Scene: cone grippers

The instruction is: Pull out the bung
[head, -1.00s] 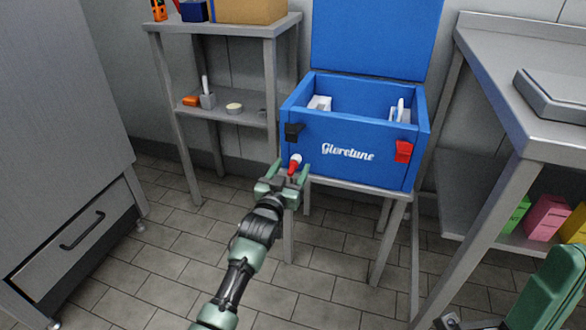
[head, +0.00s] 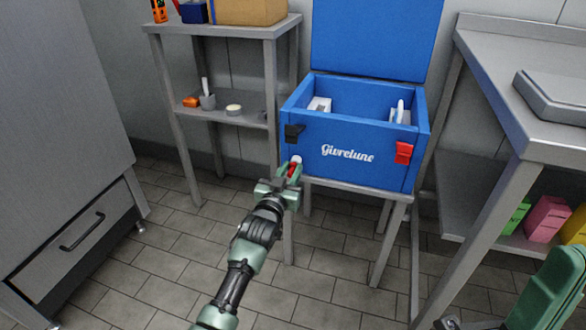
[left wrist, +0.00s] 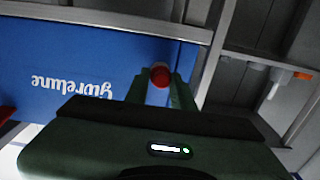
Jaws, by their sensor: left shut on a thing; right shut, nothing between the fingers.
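The blue cool box (head: 350,150) stands open on a small metal stand. A small red bung (head: 294,169) sits at a white fitting (head: 297,160) low on the left of its front. My left gripper (head: 290,171) is shut on the bung. In the left wrist view the red bung (left wrist: 160,76) shows between the two green fingertips, against the box's blue front. Whether it is still seated in the fitting is hidden. My right gripper (head: 555,288), green and partly cut off at the lower right, is shut and empty, well away from the box.
A metal shelf (head: 225,32) with small items stands behind on the left. A grey drawer cabinet (head: 60,150) is at far left. A steel bench (head: 520,90) stands at right, with coloured boxes on its lower shelf. The tiled floor (head: 170,260) before the stand is clear.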

